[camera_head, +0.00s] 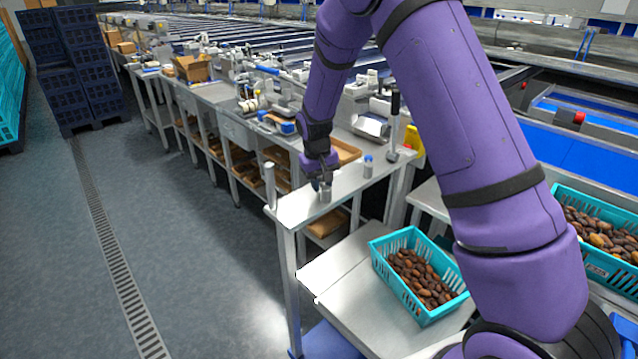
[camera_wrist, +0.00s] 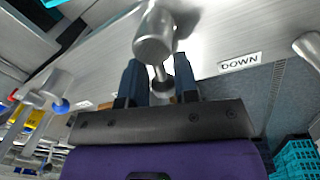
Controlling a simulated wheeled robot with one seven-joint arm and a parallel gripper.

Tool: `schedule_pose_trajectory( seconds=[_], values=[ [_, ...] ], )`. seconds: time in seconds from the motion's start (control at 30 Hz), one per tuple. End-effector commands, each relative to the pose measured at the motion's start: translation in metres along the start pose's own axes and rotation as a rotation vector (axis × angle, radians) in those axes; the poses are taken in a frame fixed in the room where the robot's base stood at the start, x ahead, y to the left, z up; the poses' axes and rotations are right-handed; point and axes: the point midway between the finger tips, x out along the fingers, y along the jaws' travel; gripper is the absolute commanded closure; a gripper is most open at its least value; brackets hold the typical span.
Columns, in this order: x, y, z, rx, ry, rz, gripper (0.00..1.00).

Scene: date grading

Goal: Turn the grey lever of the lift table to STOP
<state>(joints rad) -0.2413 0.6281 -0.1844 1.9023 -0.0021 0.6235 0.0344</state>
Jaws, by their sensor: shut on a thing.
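The grey lever (camera_wrist: 154,42) of the lift table is a metal knob and stem in the middle of the wrist view. My gripper (camera_wrist: 160,82) is shut on it, with a dark finger on each side of the stem. A white DOWN label (camera_wrist: 240,61) is on the metal top to the right of the lever. No STOP label can be read. In the head view my gripper (camera_head: 320,184) points down at the narrow metal top (camera_head: 298,208), and the lever (camera_head: 326,194) shows as a small grey piece at its fingertips.
A teal crate of dates (camera_head: 382,262) sits lower in front.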

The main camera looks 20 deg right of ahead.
Motion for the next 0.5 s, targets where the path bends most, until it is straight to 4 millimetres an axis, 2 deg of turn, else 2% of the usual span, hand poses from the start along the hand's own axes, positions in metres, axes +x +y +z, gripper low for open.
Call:
schedule_pose_trajectory(
  seconds=[0.5],
  values=[
    [0.000, 0.012, 0.000, 0.414, -0.041, -0.001, 0.95]
  ],
)
